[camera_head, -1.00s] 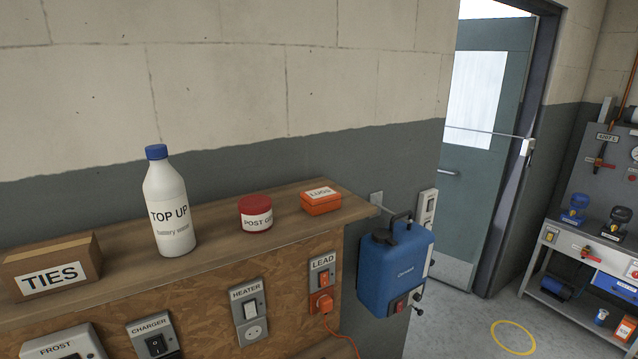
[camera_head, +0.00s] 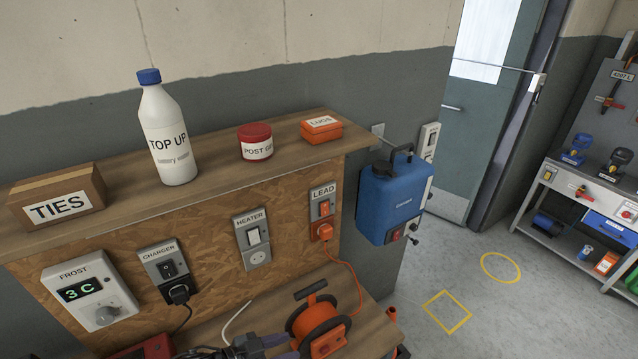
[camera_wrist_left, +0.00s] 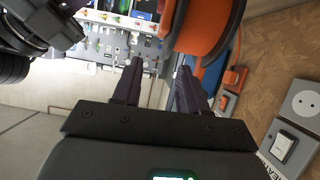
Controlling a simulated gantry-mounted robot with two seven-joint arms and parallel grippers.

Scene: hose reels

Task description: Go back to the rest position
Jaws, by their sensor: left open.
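My left gripper (camera_head: 272,346) shows at the bottom edge of the head view, just left of the orange cable reel (camera_head: 318,322) on the lower bench. In the left wrist view its two dark fingers (camera_wrist_left: 158,88) stand apart with a gap between them, and nothing is seen held. The reel's orange drum (camera_wrist_left: 202,28) is close by, near the right finger's tip. Whether the finger touches it I cannot tell. Most of my left arm is below the head view. My right gripper is not seen in the head view.
An orange lead runs from the reel to the LEAD socket (camera_head: 322,229). The shelf (camera_head: 215,160) above holds a TIES box (camera_head: 58,196), a TOP UP bottle (camera_head: 168,135), a red tub (camera_head: 255,142) and an orange box (camera_head: 321,129). A blue unit (camera_head: 394,200) hangs on the wall. Floor to the right is open.

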